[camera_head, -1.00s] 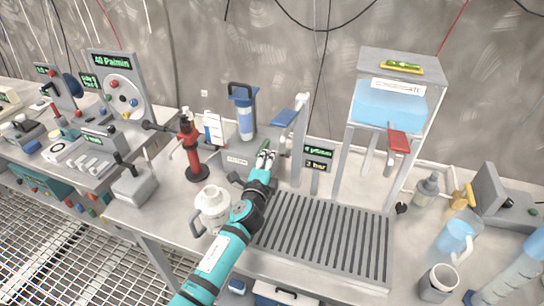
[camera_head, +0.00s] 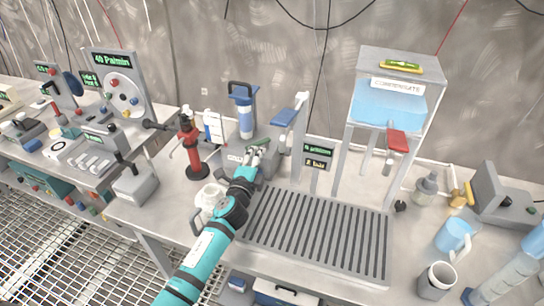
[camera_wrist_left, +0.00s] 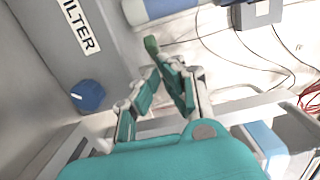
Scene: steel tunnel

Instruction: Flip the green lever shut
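The green lever (camera_head: 261,142) is a small dark green handle on the grey filter housing, right of the blue canister at mid-bench. In the left wrist view the green lever (camera_wrist_left: 151,45) shows as a short green end just beyond my fingertips. My left gripper (camera_head: 256,154) is right in front of it, its arm reaching in from below. In the wrist view the left gripper (camera_wrist_left: 157,72) has its fingertips drawn together with nothing seen between them. Whether they touch the lever I cannot tell. Part of the housing is hidden behind the gripper. My right gripper is not in view.
A red stand (camera_head: 192,150) and a white jug (camera_head: 210,200) stand left of my arm. A slatted drain tray (camera_head: 315,236) lies to the right. A tank with blue liquid (camera_head: 388,103) and a red handle (camera_head: 397,141) stands beyond. A wall closes the back.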

